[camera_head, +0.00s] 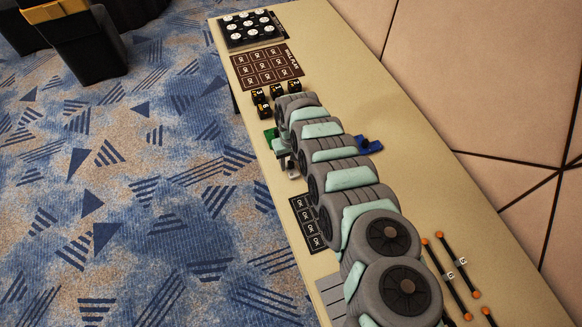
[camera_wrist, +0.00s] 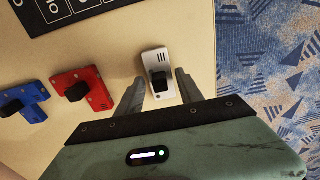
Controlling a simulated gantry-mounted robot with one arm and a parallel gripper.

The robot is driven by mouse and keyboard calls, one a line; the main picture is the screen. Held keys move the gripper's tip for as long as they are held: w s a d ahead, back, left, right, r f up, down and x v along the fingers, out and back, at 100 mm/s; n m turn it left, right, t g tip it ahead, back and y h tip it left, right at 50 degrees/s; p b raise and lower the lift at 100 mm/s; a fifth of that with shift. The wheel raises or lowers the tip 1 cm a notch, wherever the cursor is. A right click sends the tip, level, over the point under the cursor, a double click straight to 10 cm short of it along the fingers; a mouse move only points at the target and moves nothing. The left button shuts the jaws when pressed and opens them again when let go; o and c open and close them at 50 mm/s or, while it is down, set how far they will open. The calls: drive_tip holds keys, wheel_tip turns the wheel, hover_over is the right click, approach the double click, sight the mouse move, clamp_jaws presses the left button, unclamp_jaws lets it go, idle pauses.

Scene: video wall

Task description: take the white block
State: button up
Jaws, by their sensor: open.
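The white block (camera_wrist: 156,60) lies on the tan table near its edge in the wrist view. It is a flat white piece with dark slots and a black knob (camera_wrist: 159,82) on its near part. My gripper (camera_wrist: 160,79) is open, with one finger on each side of the knob and visible gaps to both. The fingers look apart from the block; their height over the table is hard to tell. In the head view my arm reaches along the table and hides much of the gripper area.
A red block (camera_wrist: 84,89) and a blue block (camera_wrist: 29,103), each with a black knob, lie left of the white one. A green block (camera_head: 270,135) and small black numbered blocks (camera_head: 263,110) are near the table's left edge. Rods with orange ends (camera_head: 452,275) lie at right.

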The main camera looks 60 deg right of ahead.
drive_tip(key=shift+c, duration=0.4)
clamp_jaws()
